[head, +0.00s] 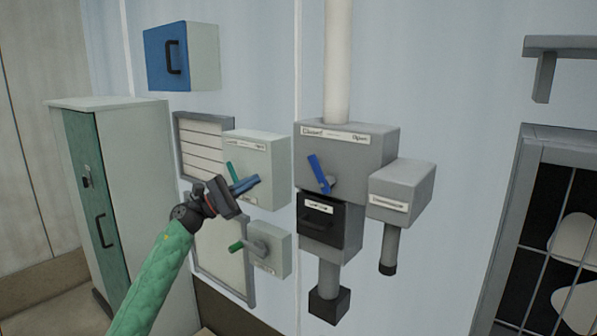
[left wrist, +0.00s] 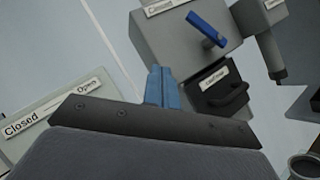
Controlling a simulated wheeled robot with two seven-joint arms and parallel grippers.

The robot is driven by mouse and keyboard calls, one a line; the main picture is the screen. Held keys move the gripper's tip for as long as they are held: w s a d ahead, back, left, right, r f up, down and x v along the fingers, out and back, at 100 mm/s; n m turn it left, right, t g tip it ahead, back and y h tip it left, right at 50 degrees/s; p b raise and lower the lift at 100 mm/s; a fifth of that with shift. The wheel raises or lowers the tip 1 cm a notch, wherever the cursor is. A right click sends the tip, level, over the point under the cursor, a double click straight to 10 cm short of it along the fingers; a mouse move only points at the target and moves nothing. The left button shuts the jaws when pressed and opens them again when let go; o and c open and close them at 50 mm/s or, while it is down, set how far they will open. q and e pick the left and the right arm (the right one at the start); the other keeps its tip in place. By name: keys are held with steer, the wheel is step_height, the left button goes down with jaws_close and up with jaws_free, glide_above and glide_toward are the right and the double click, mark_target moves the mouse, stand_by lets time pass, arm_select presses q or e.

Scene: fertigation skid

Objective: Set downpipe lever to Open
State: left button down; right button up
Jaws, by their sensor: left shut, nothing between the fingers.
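The downpipe lever, a blue handle (head: 319,173), sits on the front of a grey box (head: 370,152) under a white vertical pipe. Its upper end leans left, towards the Closed end of the label strip (head: 335,134); Open is at the right end. The lever also shows at the top of the left wrist view (left wrist: 206,28). My left gripper (head: 247,184) is shut and empty, left of the lever and apart from it, in front of a pale box. Its blue fingers also show in the left wrist view (left wrist: 160,84). My right gripper is out of view.
The pale box (head: 270,160) has a green lever (head: 232,170) and a Closed/Open label. A lower box (head: 273,262) has another green-tipped lever (head: 237,246). A black drawer (head: 322,224) with a handle sits below the blue lever. A grey side box (head: 405,185) juts out on the right.

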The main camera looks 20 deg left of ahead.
mark_target(322, 172)
arm_select(q)
steer(key=shift+s+d+f+m+g+h, duration=0.15)
steer(key=shift+s+d+f+m+g, duration=0.25)
steer(key=shift+m, duration=0.55)
steer(key=shift+s+d+f+m+g+h, duration=0.15)
steer(key=shift+m+g, duration=0.4)
steer(key=shift+m, duration=0.45)
steer(key=shift+s+d+f+m+g+h, duration=0.1)
steer(key=shift+s+d+f+m+g, duration=0.25)
steer(key=shift+m, duration=0.6)
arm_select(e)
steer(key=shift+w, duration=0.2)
arm_select(q)
steer(key=shift+w+r, duration=0.15)
steer(key=shift+r, duration=0.1)
